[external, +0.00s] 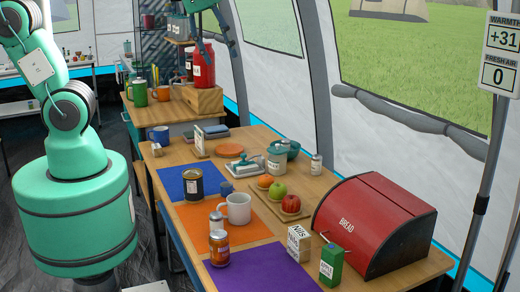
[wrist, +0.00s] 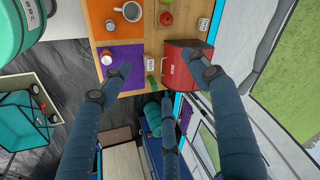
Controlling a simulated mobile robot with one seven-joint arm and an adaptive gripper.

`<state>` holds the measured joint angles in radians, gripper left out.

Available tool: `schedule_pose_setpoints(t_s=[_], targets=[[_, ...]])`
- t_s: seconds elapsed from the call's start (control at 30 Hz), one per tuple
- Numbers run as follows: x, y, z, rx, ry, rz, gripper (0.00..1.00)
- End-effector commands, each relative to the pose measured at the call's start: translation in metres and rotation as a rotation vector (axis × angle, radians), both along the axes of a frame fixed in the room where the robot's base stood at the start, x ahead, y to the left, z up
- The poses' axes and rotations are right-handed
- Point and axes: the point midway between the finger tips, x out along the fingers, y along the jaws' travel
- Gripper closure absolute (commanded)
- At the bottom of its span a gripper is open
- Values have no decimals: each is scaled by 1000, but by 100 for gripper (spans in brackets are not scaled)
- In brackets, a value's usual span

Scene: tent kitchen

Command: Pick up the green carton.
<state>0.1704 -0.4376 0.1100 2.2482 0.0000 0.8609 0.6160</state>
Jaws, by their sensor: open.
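The green carton (external: 331,264) stands upright on the near end of the wooden table, right of the white Nils box (external: 298,242) and in front of the red bread bin (external: 370,226). In the wrist view the carton (wrist: 151,80) is small, near the table edge and between my spread fingers. My gripper (external: 214,38) is at the top of the external view, high up and well away from the carton. It is open and empty. In the wrist view my gripper (wrist: 160,76) shows several long dark fingers spread apart.
A brown jar (external: 219,248) and a shaker (external: 216,222) stand left of the carton. A white mug (external: 238,207) is farther back, with fruit on a board (external: 292,214) behind. The purple mat (external: 262,268) has bare room. A sign pole (external: 482,200) stands at the right.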

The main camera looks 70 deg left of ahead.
Motion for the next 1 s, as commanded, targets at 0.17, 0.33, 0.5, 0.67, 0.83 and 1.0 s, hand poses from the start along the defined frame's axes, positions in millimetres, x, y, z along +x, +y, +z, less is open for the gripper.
schedule_pose_setpoints(t_s=[0.17, 0.33, 0.5, 0.67, 0.83, 1.0], targets=[[38, -33, -19, 70, 31, -232, 39], [71, -67, -41, 132, 56, -457, 39], [100, -105, -69, 189, 78, -685, 39], [124, -142, -100, 238, 94, -901, 39], [144, -184, -139, 284, 110, -1133, 39], [158, -227, -184, 326, 125, -1364, 39]])
